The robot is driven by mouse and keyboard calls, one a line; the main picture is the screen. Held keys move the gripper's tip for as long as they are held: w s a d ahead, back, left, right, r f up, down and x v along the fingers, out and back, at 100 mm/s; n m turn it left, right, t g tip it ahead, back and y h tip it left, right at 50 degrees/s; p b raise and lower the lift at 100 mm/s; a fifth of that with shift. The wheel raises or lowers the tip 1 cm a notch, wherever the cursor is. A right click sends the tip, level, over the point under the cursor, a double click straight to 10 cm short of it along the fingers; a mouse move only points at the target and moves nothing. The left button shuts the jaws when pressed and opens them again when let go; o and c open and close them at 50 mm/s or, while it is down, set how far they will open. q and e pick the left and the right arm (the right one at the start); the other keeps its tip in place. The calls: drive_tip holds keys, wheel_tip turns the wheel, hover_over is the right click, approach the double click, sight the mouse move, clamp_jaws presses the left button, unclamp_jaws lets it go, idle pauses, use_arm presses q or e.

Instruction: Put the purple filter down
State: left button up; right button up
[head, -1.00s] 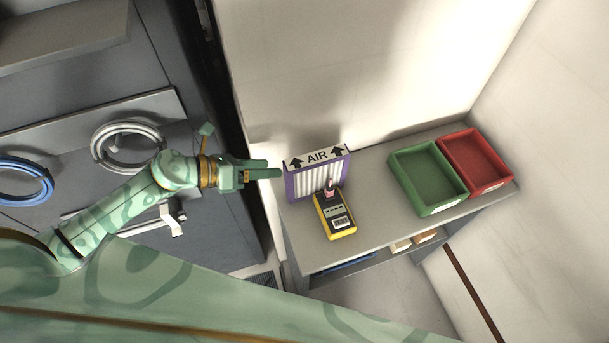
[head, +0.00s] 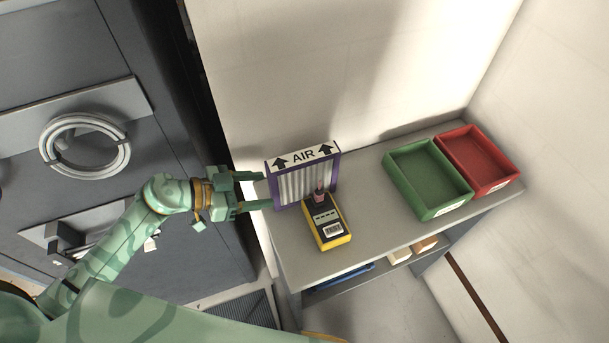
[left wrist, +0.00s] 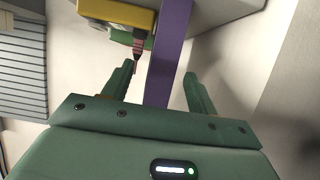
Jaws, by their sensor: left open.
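The purple filter (head: 304,182) is a purple-framed panel with white pleats and a white top strip with "AIR" and arrows. It stands upright on the grey bench at its left end. My left gripper (head: 263,190) is open at the filter's left edge. In the left wrist view the filter's purple side (left wrist: 170,45) runs between the two spread fingers of the left gripper (left wrist: 158,85), with visible gaps on both sides. The filter's far side is hidden there. My right gripper is not in view.
A yellow and black meter (head: 327,226) lies close in front of the filter on the bench (head: 372,202). A green tray (head: 432,212) and a red tray (head: 497,188) stand at the right. Bench top is clear between filter and green tray. A wall rises behind.

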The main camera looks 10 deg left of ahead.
sight(283, 184)
use_arm(q)
drive_tip(key=shift+w+d+f, duration=0.15)
drive_tip(key=shift+w+d, duration=0.05)
drive_tip(key=shift+d, duration=0.25)
drive_tip(key=x, duration=0.2)
drive_tip(key=b+x, duration=0.1)
drive_tip(key=x, duration=0.2)
drive_tip(key=shift+w+a, duration=0.1)
drive_tip(key=shift+w, duration=0.35)
drive_tip(key=shift+w+d+b, duration=0.1)
drive_tip(key=shift+d+b, duration=0.2)
drive_tip(key=c, duration=1.2)
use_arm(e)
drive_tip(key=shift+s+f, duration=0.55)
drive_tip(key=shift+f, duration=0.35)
